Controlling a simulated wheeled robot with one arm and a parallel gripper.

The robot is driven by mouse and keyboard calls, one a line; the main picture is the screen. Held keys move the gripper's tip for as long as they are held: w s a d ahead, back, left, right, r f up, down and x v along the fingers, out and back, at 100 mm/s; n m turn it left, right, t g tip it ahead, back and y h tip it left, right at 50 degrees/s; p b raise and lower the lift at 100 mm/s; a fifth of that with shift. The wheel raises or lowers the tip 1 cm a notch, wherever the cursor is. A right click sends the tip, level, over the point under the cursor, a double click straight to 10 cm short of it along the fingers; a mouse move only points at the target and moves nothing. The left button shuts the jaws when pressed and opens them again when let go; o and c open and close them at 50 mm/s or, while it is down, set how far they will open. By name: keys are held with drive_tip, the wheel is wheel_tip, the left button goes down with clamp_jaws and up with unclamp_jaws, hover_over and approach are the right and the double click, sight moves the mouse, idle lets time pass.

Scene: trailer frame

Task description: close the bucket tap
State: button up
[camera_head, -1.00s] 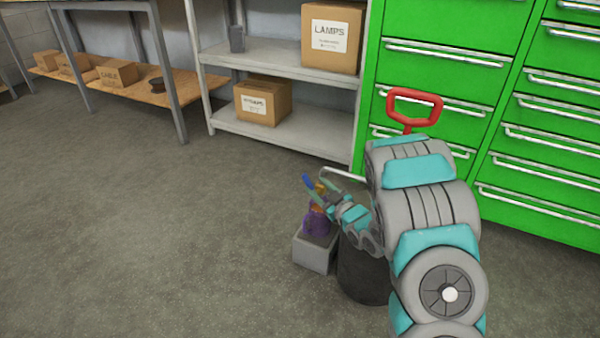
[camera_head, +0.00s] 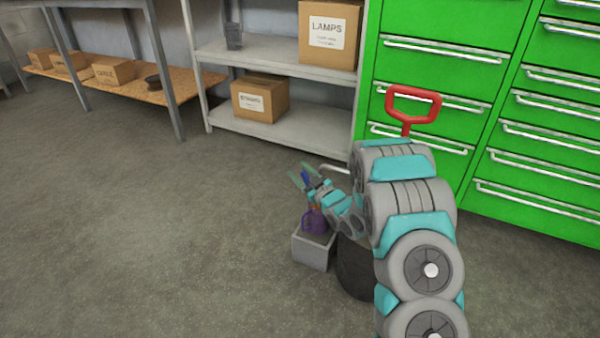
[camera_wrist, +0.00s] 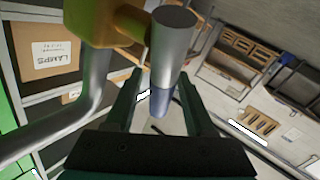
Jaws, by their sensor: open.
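The tap's brass-yellow body (camera_wrist: 100,22) fills the top left of the wrist view, with a grey metal pipe bending down beside it. Its grey lever with a blue end (camera_wrist: 163,98) lies between my fingers; the blue part also shows in the head view (camera_head: 306,179). My gripper (camera_head: 302,176) is open around the lever, one finger on each side; it also shows in the wrist view (camera_wrist: 160,78). I cannot tell whether either finger touches. The dark bucket (camera_head: 353,272) is partly hidden behind my arm. A purple jug (camera_head: 315,221) stands below the tap.
The jug stands on a grey block (camera_head: 313,251). A red handle (camera_head: 413,101) rises behind my arm. Green drawer cabinets (camera_head: 440,70) and a shelf (camera_head: 290,125) with boxes stand behind. The floor to the left is clear.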

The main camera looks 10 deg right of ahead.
clamp_jaws()
idle(0.4)
idle(1.0)
